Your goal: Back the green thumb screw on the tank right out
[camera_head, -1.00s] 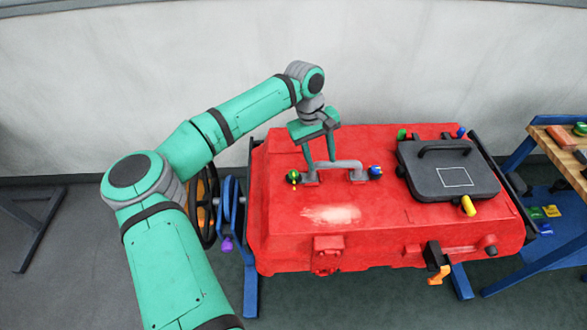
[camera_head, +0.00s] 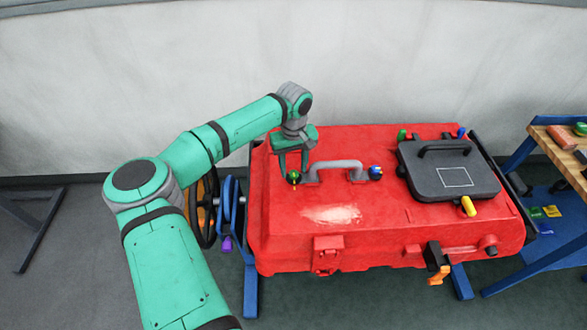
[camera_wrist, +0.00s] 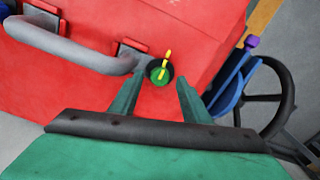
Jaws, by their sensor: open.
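The green thumb screw (camera_head: 293,177) stands on top of the red tank (camera_head: 275,215), at the left end of the grey handle (camera_head: 338,165). In the wrist view the screw (camera_wrist: 160,75) shows a round green head with a yellow bar across it. My gripper (camera_head: 293,171) is over the left part of the tank, close to the screw. In the wrist view my gripper (camera_wrist: 158,86) is open, with one finger on each side of the screw's line and nothing between them. I cannot tell the exact height of the fingertips above the screw.
A blue-topped screw (camera_head: 375,172) stands at the handle's right end. A black handwheel (camera_head: 204,212) is at the left. A workbench (camera_head: 548,145) stands at the right.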

